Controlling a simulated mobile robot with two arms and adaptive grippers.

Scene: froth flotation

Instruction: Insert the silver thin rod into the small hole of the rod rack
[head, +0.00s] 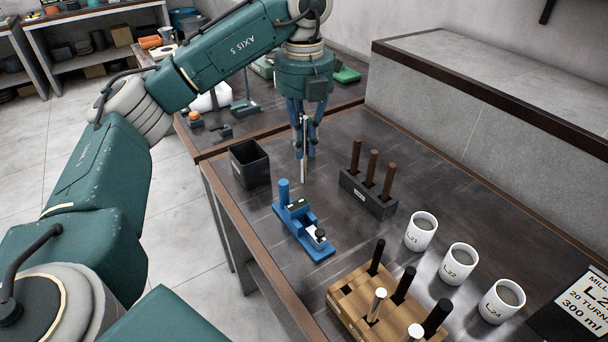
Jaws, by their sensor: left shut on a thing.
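My left gripper (305,150) points down above the dark table and is shut on a silver thin rod (304,172), which hangs roughly upright. The rod's lower end is near the table top; I cannot tell whether it touches. A wooden rod rack (345,301) stands at the bottom, nearer to me and apart from the gripper, holding black rods and thicker-looking silver ones. A small dark rack (381,209) with three brown rods stands just right of the gripper. Small holes cannot be made out clearly in either rack. My right gripper is not in view.
A blue device (300,226) stands below the gripper, and an open black box (249,164) is to its left. Three white cups (421,231) line the right side, beside a label sign (582,305). A raised grey block (480,100) bounds the table at the back right.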

